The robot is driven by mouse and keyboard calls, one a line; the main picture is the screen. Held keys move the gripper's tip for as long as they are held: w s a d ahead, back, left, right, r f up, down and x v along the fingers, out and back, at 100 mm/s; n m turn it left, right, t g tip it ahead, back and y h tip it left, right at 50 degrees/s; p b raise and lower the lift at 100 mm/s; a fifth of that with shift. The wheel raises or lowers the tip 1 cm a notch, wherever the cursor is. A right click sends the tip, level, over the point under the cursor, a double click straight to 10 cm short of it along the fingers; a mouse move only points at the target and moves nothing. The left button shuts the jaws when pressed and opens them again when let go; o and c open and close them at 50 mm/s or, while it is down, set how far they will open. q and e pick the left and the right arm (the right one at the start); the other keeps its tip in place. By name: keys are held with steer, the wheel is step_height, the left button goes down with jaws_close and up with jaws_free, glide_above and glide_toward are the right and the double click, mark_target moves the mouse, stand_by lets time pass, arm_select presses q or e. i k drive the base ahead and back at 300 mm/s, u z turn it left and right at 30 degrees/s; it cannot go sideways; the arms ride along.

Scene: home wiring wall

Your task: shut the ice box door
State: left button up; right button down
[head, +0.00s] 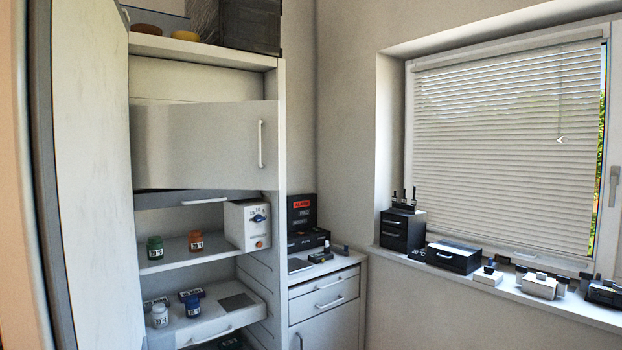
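A pale grey door panel (205,147) with an upright white handle (261,144) near its right edge spans the upper part of a tall shelf unit. I take it as the ice box door. Its lower edge slants against the shelf line, and a dark gap shows beneath it, so it looks ajar; how far I cannot tell. The inside behind it is hidden. Neither of my grippers is in view.
A tall white panel (92,180) fills the left side, close by. Below the door, shelves hold a green jar (155,248), an orange jar (195,240) and a white box (247,225). A drawer cabinet (325,300) stands right; the windowsill (480,290) carries several small boxes.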

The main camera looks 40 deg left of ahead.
mark_target(209, 145)
steer(key=u, duration=0.6)
steer(key=i, duration=1.25)
steer(key=u, duration=1.15)
